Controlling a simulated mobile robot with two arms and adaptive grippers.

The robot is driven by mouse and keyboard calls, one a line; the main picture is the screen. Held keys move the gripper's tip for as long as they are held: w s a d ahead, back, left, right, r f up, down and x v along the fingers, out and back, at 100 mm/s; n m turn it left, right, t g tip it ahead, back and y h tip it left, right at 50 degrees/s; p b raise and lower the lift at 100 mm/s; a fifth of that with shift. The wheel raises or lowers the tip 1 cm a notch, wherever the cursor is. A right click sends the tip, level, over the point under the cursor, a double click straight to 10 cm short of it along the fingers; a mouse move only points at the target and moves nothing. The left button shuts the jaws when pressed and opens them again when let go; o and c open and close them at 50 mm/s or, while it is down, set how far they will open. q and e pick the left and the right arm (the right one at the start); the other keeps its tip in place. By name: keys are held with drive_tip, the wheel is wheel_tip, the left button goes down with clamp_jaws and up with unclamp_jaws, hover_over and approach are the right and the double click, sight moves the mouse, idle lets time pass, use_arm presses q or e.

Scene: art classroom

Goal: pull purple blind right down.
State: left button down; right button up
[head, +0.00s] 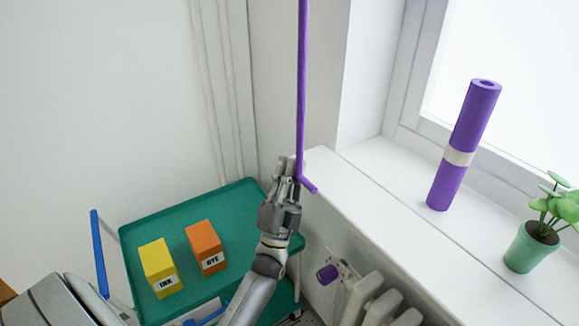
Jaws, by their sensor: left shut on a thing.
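A thin purple strip, part of the purple blind (302,80), hangs vertically from the top edge of the head view, in front of the wall corner left of the window. It ends low in a short bent purple piece that points down to the right. My left gripper (292,168) is at this lower end, shut on it, and the gripped part is mostly hidden by the fingers. The blind's upper part is out of view. My right gripper is not in view.
A white windowsill (400,215) bears a purple roll (472,120) and a plant in a green pot (530,250). Below are a radiator (390,305) and its purple knob (327,274). A green trolley (150,226) holds a yellow ink box (157,258) and an orange dye box (203,238).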

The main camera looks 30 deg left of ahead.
use_arm(q)
drive_tip(key=shift+d+f, duration=0.15)
drive_tip(key=shift+d, duration=0.05)
drive_tip(key=c, duration=1.5)
unclamp_jaws()
drive_tip(key=shift+o, duration=0.2)
drive_tip(key=shift+d, duration=0.15)
drive_tip(key=shift+s+f, duration=0.35)
drive_tip(key=v, duration=1.1)
